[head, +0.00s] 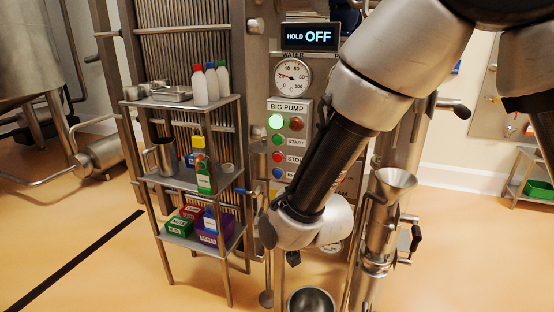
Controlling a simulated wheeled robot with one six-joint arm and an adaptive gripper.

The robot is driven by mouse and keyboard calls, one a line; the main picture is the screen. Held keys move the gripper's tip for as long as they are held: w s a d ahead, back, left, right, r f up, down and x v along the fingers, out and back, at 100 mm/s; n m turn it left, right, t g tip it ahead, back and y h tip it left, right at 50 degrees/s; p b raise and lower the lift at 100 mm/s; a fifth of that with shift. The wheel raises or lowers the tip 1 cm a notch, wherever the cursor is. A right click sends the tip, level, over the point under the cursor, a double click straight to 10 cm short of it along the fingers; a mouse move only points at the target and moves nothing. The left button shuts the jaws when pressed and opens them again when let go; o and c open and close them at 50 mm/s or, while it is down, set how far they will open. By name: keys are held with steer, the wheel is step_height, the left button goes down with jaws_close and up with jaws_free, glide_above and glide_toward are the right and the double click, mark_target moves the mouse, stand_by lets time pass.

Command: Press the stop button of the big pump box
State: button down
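The big pump box (304,110) is a grey panel labelled BIG PUMP, fixed below a round gauge. Its green lamp (276,121) is lit, and the red-brown lamp (296,124) beside it looks dark. Below them, top to bottom, are a green START button (278,140), a red STOP button (277,157) and a blue button (277,173). My arm crosses in front of the panel's right side and partly hides the lower labels. The STOP button itself is uncovered. My wrist is below the box; my gripper's fingers cannot be made out there.
A display (310,37) reads HOLD OFF above the gauge (292,76). A shelf rack (188,180) with bottles and boxes stands to the left. A steel funnel vessel (394,183) stands right, and a round bowl (311,300) is below. Open floor lies left.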

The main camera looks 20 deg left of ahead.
mark_target(278, 157)
steer(key=w+a+r+m+t+y, duration=0.2)
steer(key=w+r+t, duration=0.3)
steer(key=r, duration=0.4)
steer(key=shift+m+t+y, duration=0.3)
steer(key=shift+m+t, duration=0.2)
steer(key=shift+m, duration=0.4)
steer(key=shift+a, duration=0.1)
steer(key=shift+w+d, duration=0.2)
steer(key=shift+w, duration=2)
steer(key=shift+w+d, duration=0.15)
steer(key=shift+w, duration=2.05)
steer(key=shift+w, duration=0.4)
